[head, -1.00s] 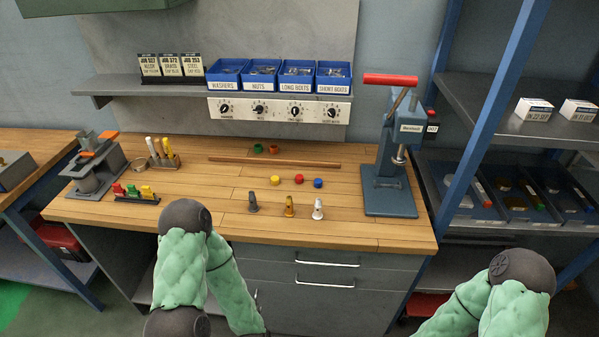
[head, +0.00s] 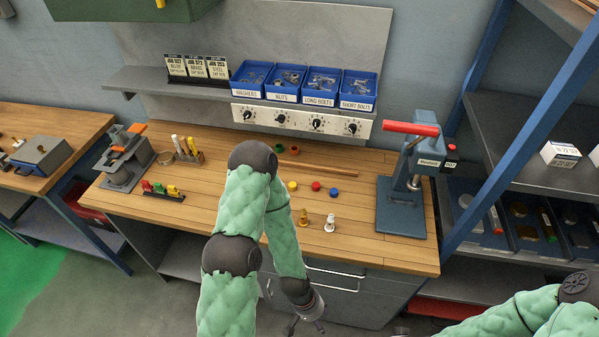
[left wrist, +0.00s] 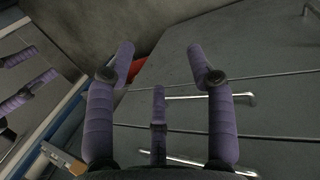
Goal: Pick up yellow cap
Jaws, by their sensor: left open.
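The yellow cap (head: 292,186) lies on the wooden bench top in the head view, at the left end of a short row with a red cap (head: 316,186) and a blue cap (head: 333,192). My left gripper (head: 306,326) hangs in front of the cabinet, below the bench edge and well apart from the cap. In the left wrist view my left gripper (left wrist: 160,60) has its purple fingers spread, with nothing between them but the grey drawer fronts behind. The yellow cap does not show there. My right arm is at the lower right, and its gripper is out of view.
A gold fitting (head: 304,217) and a white one (head: 329,223) stand in front of the caps. My left arm hides part of the bench left of them. A wooden bar (head: 318,168) lies behind, and a blue press (head: 401,205) stands at right.

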